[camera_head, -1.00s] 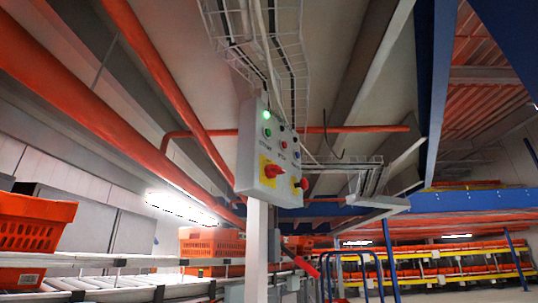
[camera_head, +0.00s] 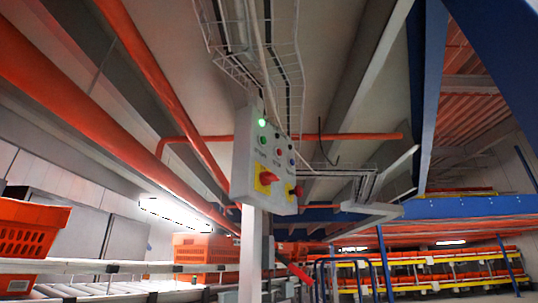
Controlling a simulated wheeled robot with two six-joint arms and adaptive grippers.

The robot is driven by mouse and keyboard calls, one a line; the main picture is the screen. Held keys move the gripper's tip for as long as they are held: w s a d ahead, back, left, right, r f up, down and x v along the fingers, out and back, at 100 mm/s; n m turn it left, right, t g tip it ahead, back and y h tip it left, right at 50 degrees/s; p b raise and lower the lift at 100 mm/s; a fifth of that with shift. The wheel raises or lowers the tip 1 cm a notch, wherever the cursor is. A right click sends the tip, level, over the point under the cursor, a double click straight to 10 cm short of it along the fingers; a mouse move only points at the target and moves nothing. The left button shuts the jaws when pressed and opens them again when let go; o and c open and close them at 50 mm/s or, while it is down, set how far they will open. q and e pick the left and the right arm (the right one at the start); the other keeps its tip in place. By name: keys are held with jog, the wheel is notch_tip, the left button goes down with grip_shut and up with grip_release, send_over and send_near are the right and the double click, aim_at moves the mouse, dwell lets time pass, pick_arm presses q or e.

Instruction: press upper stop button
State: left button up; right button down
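A grey control box (camera_head: 244,160) stands on a white post (camera_head: 251,250) near the middle of the head view, seen from below and at an angle. On its face are a lit green lamp (camera_head: 262,122), a green button (camera_head: 262,139) under it, and a small red button (camera_head: 278,149) to the right. Lower down are a red knob (camera_head: 268,177) on a yellow plate and a second red knob (camera_head: 298,191) on yellow at the right. The small labels are too blurred to read. Neither of my grippers is in view.
Orange totes (camera_head: 30,240) stand on roller conveyors at the left and behind the post. Orange pipes and a wire cable tray (camera_head: 225,60) run overhead. Blue and yellow racks (camera_head: 420,275) stand at the far right. The space before the box looks clear.

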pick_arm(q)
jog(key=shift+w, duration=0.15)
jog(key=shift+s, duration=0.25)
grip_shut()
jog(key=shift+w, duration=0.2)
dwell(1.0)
